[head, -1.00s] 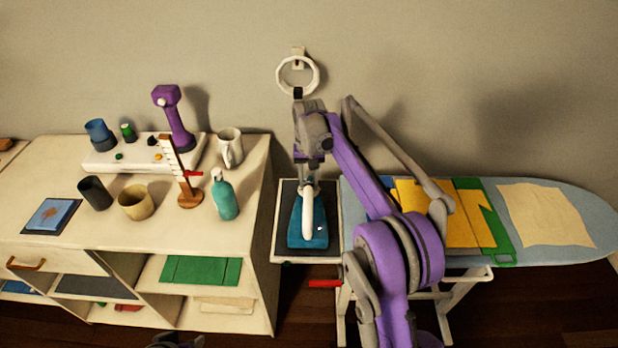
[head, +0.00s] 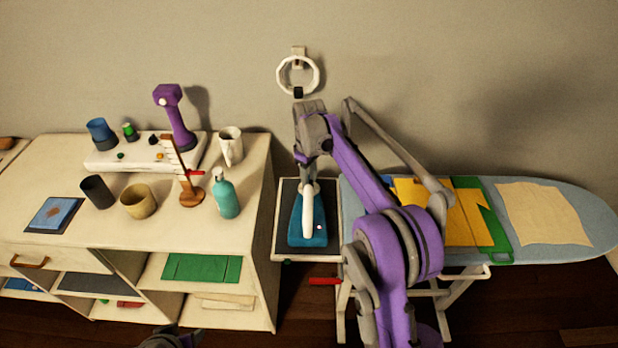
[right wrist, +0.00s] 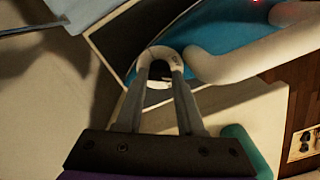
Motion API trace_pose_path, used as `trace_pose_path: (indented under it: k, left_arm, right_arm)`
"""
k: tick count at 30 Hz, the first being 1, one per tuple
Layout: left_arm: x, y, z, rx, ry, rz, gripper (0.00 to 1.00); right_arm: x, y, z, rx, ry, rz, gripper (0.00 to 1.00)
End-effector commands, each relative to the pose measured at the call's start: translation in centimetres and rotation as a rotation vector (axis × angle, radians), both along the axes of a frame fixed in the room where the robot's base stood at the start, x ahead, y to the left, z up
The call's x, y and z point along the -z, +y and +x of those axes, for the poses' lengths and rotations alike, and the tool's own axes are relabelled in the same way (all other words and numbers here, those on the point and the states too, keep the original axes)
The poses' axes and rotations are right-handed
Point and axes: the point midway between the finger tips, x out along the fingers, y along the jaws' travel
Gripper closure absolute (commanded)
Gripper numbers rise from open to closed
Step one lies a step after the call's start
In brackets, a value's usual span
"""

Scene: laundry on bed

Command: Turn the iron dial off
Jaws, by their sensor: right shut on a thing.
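The iron (head: 308,232) has a teal body and a white handle, and sits on the dark pad at the left end of the ironing board. It also shows at the top of the right wrist view (right wrist: 205,32). My right gripper (head: 308,181) reaches down to the iron's rear end. In the right wrist view its fingertips (right wrist: 162,66) are shut on a small pale rounded piece by the handle, which looks like the iron dial (right wrist: 158,52). The fingers partly hide it, so its setting cannot be read. My left gripper (head: 170,340) only peeks in at the bottom edge.
The ironing board (head: 583,205) holds yellow and green cloths (head: 470,215) and a cream cloth (head: 545,213). A white ring (head: 283,76) hangs on the wall.

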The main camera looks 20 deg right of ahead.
Motion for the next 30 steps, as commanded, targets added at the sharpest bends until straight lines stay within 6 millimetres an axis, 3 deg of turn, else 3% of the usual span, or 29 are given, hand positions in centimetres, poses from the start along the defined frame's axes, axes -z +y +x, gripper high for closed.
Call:
trace_pose_path:
  k: [15, 30]
  left_arm:
    - [-0.42, 0.00, 0.14, 0.000, -0.003, 0.000, 0.50]
    - [-0.50, 0.00, 0.16, 0.000, -0.003, 0.000, 0.50]
  right_arm:
    - [-0.06, -0.02, -0.01, -0.428, 0.000, 0.000, 1.00]
    - [-0.03, -0.03, -0.02, -0.583, 0.000, 0.000, 1.00]
